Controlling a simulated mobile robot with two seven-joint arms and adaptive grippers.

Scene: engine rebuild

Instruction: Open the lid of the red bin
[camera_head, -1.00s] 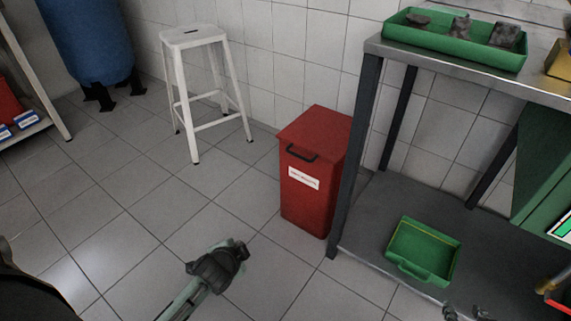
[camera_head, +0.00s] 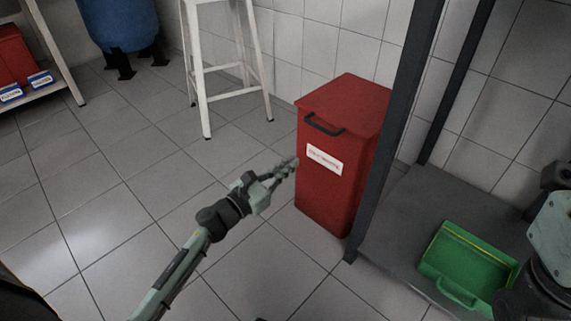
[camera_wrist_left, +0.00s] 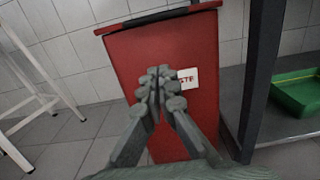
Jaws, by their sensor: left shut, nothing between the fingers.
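The red bin (camera_head: 330,190) stands on the floor against the tiled wall, its lid (camera_head: 350,102) closed. A black handle (camera_head: 324,125) is at the lid's front edge, above a white label (camera_head: 324,160). My left gripper (camera_head: 292,165) is shut and empty, in front of the bin's front face and below the handle. In the left wrist view its fingertips (camera_wrist_left: 158,80) overlap the bin front (camera_wrist_left: 190,118), partly covering the label (camera_wrist_left: 188,78); I cannot tell whether they touch. The handle (camera_wrist_left: 155,18) shows above them. The right gripper is not visible; part of my right arm shows at the right edge.
A metal table's dark leg (camera_head: 395,130) stands close to the bin's right side. A green tray (camera_head: 465,255) lies on its lower shelf (camera_head: 395,225). A white stool (camera_head: 225,70) stands behind and left. The floor left of the bin is clear.

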